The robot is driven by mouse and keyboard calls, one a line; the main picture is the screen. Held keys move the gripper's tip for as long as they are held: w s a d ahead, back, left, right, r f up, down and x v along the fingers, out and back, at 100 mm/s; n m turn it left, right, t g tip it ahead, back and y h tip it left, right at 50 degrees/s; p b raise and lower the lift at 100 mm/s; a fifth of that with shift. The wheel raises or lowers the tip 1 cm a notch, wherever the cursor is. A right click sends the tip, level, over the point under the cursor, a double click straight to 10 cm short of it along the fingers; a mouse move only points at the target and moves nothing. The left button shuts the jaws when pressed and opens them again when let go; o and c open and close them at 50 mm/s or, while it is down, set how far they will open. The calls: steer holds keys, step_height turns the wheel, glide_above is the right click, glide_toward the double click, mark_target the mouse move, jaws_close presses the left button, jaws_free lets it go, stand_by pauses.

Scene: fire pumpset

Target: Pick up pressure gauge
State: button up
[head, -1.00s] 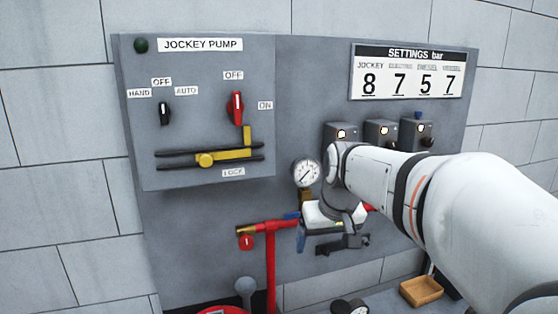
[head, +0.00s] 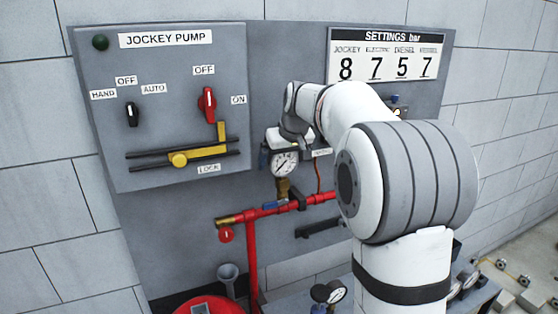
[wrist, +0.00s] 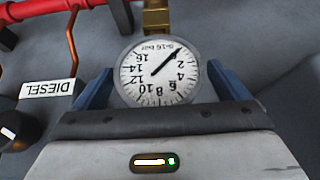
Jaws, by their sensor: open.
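The pressure gauge (head: 285,163) has a round white dial and stands upright on a brass fitting above the red pipe. In the wrist view the gauge (wrist: 158,72) appears upside down, its dial fully visible, marked 0-16 bar. My gripper (wrist: 160,70) is open, with one blue finger on each side of the dial. Whether either finger touches the rim cannot be told. In the head view my gripper's white body is at the top of the gauge, and the fingers are partly hidden.
The red pipe (head: 292,206) runs just below the gauge, with a blue valve handle on it. The jockey pump panel (head: 170,105) is to the left, with a yellow lock bar. A second gauge (head: 328,293) sits lower down. A DIESEL label (wrist: 48,88) is beside my gripper.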

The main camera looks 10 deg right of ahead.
steer(key=shift+x, duration=0.95)
steer(key=shift+c, duration=0.2)
steer(key=shift+r, duration=0.1)
steer(key=c, duration=1.2)
steer(key=shift+o, duration=0.2)
